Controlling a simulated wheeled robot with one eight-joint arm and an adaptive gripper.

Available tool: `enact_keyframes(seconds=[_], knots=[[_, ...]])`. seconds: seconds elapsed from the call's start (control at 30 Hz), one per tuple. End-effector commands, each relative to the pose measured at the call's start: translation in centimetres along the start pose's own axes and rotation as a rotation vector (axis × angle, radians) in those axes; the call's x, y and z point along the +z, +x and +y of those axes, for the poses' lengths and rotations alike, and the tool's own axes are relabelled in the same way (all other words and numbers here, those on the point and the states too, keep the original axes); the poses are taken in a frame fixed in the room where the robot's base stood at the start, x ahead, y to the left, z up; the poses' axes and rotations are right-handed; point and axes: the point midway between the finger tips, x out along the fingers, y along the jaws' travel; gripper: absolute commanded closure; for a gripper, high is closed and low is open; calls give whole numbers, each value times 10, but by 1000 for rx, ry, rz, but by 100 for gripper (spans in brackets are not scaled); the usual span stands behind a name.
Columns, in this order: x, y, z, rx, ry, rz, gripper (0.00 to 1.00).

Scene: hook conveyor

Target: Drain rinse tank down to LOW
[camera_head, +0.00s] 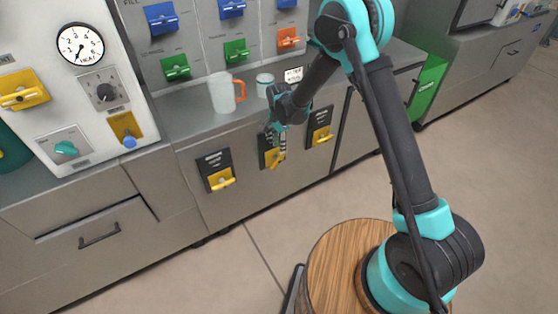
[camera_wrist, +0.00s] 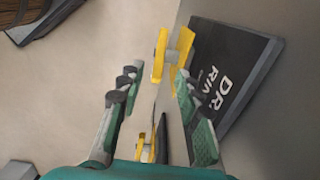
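The plate with white text beginning "DR" and "RI" (camera_wrist: 232,75) shows in the wrist view, black, with a yellow handle (camera_wrist: 160,55) sticking out from it. In the head view, it seems to be the middle black plate, with its yellow handle (camera_head: 273,163) partly hidden by my gripper (camera_head: 281,142). In the wrist view my gripper (camera_wrist: 155,78) is open and empty. The handle lies just beyond the fingertips, roughly between them; I cannot tell whether they touch. I cannot make out a rinse tank level in either view.
Similar yellow handles sit on the left plate (camera_head: 222,178) and right plate (camera_head: 322,136). A clear pitcher (camera_head: 222,93) with an orange handle and a small jar (camera_head: 264,84) stand on the counter above. A dial gauge (camera_head: 80,44) is at left.

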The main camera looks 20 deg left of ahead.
Motion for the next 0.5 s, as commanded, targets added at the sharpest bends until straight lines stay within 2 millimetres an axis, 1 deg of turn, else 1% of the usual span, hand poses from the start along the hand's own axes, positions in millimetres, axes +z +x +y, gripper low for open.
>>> enact_keyframes(seconds=[0.03, 0.3, 0.5], knots=[[0, 11, 0, 0, 0, 0, 66], [0, 60, 0, 0, -1, 0, 66], [0, 85, 0, 0, -1, 0, 66]])
